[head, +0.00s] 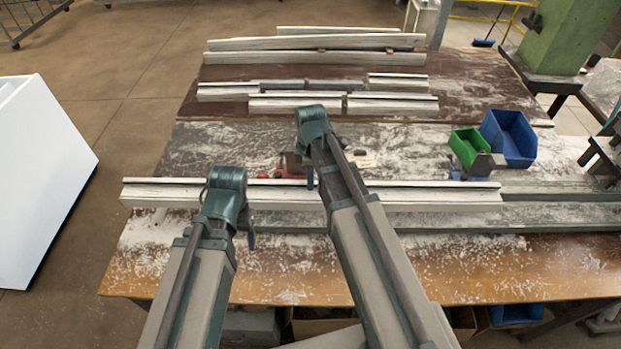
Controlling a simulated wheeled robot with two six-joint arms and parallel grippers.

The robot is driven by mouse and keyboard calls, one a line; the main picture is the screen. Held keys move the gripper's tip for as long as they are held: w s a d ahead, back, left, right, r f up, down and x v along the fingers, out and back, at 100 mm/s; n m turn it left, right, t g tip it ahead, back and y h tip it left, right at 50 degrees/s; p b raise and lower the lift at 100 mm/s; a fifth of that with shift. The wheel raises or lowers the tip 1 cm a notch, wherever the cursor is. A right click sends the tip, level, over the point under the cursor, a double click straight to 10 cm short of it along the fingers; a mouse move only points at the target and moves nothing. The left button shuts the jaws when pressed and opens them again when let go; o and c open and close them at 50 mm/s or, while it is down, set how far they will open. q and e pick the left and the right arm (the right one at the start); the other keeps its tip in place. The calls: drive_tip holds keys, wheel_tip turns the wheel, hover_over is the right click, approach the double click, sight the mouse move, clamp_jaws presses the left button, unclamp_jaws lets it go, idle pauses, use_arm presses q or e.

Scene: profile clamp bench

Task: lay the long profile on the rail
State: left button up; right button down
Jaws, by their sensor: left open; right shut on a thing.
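The long pale profile (440,197) runs left to right across the bench in the head view. Its left end sticks out past the bench's left edge. The grey rail (570,214) runs in the same direction and shows to the right of the profile and along its near side. I cannot tell whether the profile touches the rail or hangs just above it. My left gripper (250,232) is open at the profile's left part, its fingers mostly hidden by my wrist. My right gripper (310,178) is shut on the profile near its middle; the grip itself is mostly hidden.
A red clamp-like part (291,165) shows behind the profile. A green bin (468,147) and a blue bin (510,138) stand at the back right. Several shorter profiles (395,105) and longer ones (300,57) lie further back. A green post (570,37) stands at the far right.

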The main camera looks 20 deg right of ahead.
drive_tip(key=shift+f+b, duration=2.8)
drive_tip(key=shift+f, duration=0.3)
drive_tip(key=shift+f+b, duration=0.3)
drive_tip(key=c, duration=0.6)
unclamp_jaws()
drive_tip(key=shift+c, duration=0.2)
drive_tip(key=shift+w+r, duration=0.1)
drive_tip(key=shift+r, duration=0.05)
drive_tip(key=shift+r+p, duration=0.15)
drive_tip(key=shift+p, duration=0.15)
drive_tip(key=r+p, duration=1.3)
drive_tip(key=shift+s+r, duration=0.2)
